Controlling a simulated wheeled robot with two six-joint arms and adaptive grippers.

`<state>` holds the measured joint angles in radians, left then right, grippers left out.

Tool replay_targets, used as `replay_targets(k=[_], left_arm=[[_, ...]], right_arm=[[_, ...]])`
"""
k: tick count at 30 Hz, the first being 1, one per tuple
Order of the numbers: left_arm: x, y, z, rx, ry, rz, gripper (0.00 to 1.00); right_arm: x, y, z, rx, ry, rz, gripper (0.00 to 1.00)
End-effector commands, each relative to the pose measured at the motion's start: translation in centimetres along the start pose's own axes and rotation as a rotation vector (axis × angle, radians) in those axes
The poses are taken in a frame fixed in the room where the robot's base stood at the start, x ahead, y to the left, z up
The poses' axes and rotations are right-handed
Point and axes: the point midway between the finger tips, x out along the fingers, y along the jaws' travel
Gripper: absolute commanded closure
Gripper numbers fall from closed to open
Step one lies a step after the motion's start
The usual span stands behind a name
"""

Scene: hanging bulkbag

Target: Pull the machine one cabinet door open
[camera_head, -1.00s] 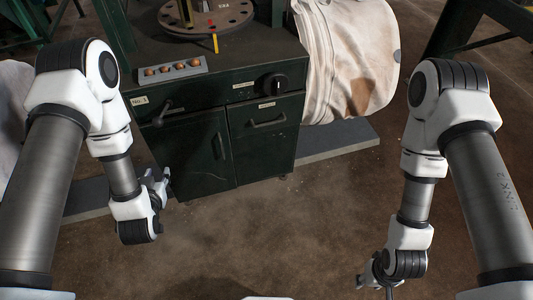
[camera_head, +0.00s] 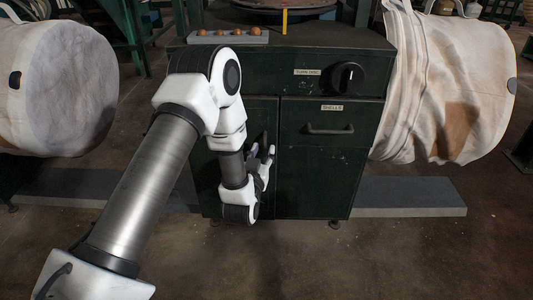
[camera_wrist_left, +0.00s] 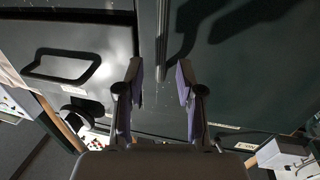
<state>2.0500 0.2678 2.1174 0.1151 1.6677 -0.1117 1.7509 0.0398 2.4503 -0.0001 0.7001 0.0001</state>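The dark green machine cabinet (camera_head: 318,190) stands ahead of me. Its left lower door (camera_head: 212,190) appears closed and is largely covered by my left arm in the head view. My left gripper (camera_head: 265,158) is in front of this door, close to its right edge. In the left wrist view the gripper (camera_wrist_left: 160,72) is open, its two fingers spread. The door's long handle (camera_wrist_left: 162,35) lies in line with the gap between the fingertips, and nothing shows clamped. Whether a finger touches it cannot be told. My right gripper is out of view.
A drawer with a bar handle (camera_head: 330,130) and a black knob (camera_head: 347,76) are right of the door. Large whitish bags (camera_head: 440,85) flank the cabinet. A grey low slab (camera_head: 408,197) runs along the floor. The floor in front is clear.

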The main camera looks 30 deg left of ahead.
Motion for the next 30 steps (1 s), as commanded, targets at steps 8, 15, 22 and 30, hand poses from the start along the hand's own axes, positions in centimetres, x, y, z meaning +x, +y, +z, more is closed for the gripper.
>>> replay_targets(k=[8, 15, 22, 30], left_arm=[[3.0, 0.0, 0.1, 0.000, 0.000, 0.001, 0.63], [3.0, 0.0, 0.0, 0.000, -0.001, 0.001, 0.84], [3.0, 0.0, 0.1, 0.000, -0.001, 0.001, 1.00], [3.3, 0.3, 0.0, 0.000, -0.001, 0.028, 1.00]], right_arm=[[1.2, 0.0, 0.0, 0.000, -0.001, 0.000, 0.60], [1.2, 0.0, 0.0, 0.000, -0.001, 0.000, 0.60], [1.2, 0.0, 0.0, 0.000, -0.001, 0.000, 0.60], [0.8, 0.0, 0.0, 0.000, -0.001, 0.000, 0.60]])
